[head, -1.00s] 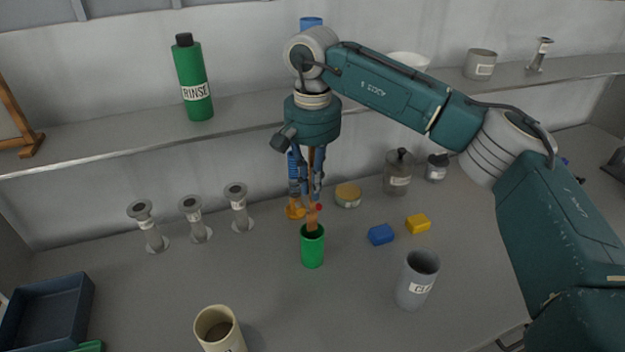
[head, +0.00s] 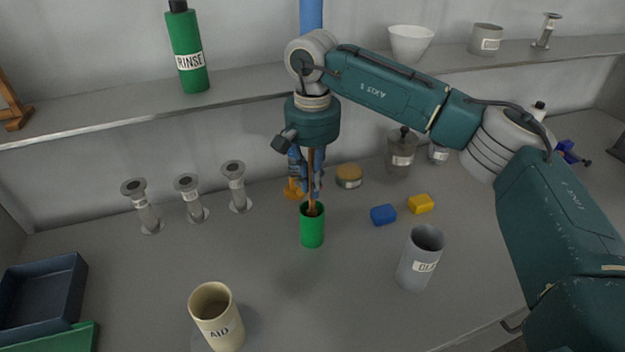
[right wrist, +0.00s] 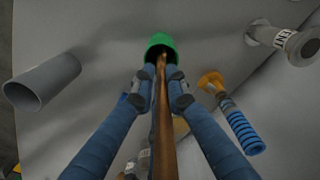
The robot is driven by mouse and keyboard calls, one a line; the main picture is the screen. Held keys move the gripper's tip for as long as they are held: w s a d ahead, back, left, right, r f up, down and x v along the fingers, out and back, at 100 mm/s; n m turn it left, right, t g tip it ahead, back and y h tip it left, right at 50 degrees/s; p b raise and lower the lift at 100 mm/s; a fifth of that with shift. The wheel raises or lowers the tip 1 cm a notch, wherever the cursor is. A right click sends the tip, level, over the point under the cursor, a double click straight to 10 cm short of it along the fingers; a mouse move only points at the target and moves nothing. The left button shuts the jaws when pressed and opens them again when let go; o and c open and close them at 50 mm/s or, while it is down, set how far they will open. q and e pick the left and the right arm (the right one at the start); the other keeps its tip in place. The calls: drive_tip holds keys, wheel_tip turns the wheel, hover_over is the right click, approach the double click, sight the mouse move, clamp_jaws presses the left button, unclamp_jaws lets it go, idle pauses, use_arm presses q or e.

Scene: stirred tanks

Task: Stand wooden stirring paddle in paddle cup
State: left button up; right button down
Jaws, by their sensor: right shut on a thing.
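The wooden stirring paddle (head: 311,165) is held upright in my right gripper (head: 312,192), which is shut on its shaft. The paddle's lower end is inside the mouth of the green cup (head: 312,231), and the fingertips are just above the rim. The right wrist view shows the brown paddle shaft (right wrist: 162,120) running between the two fingers into the green cup (right wrist: 160,42). How deep the paddle goes is hidden by the cup wall. The green cup stands upright on the bench. My left gripper is in neither view.
A grey cup (head: 420,262) stands to the right and a cream cup (head: 216,322) front left. Blue (head: 383,215) and yellow (head: 421,204) blocks lie to the right. An orange-and-blue object (head: 294,186) stands close behind the gripper. Flanged grey pieces (head: 189,203) stand left.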

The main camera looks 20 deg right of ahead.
drive_tip(key=c, duration=1.7)
unclamp_jaws()
drive_tip(key=shift+o, duration=0.2)
drive_tip(key=shift+r, duration=0.1)
wheel_tip(320, 180, up, 12)
drive_tip(key=shift+f, duration=0.1)
